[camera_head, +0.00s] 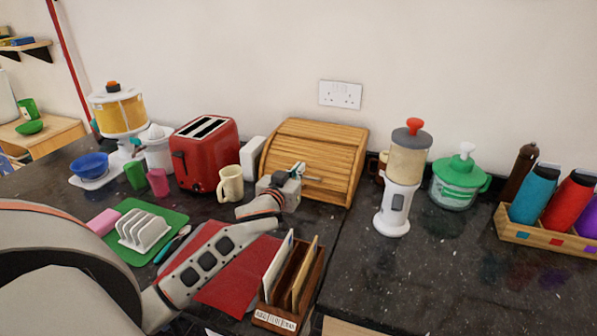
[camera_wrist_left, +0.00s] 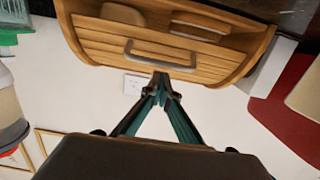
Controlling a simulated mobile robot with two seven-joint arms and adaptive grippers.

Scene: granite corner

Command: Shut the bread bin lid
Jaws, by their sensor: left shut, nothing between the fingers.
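The wooden bread bin (camera_head: 325,140) stands against the back wall, its slatted lid sloping toward me. The lid also shows in the left wrist view (camera_wrist_left: 210,64), upside down, with a grey bar handle (camera_wrist_left: 160,55). Brown shapes (camera_wrist_left: 122,14) show past the lid's handle edge, so the lid looks partly open; how far I cannot tell. My left gripper (camera_head: 300,170) is in front of the bin, close to the handle and hiding part of the front. Its fingertips (camera_wrist_left: 160,84) are together and empty, near the handle; contact is unclear. My right gripper is in neither view.
A red toaster (camera_head: 205,155) and a cream mug (camera_head: 230,184) stand left of the bin. A grinder (camera_head: 398,185) and a green-lidded jar (camera_head: 457,182) stand right. A wooden rack (camera_head: 283,285) is in front, beside my left arm. The right counter's front is clear.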

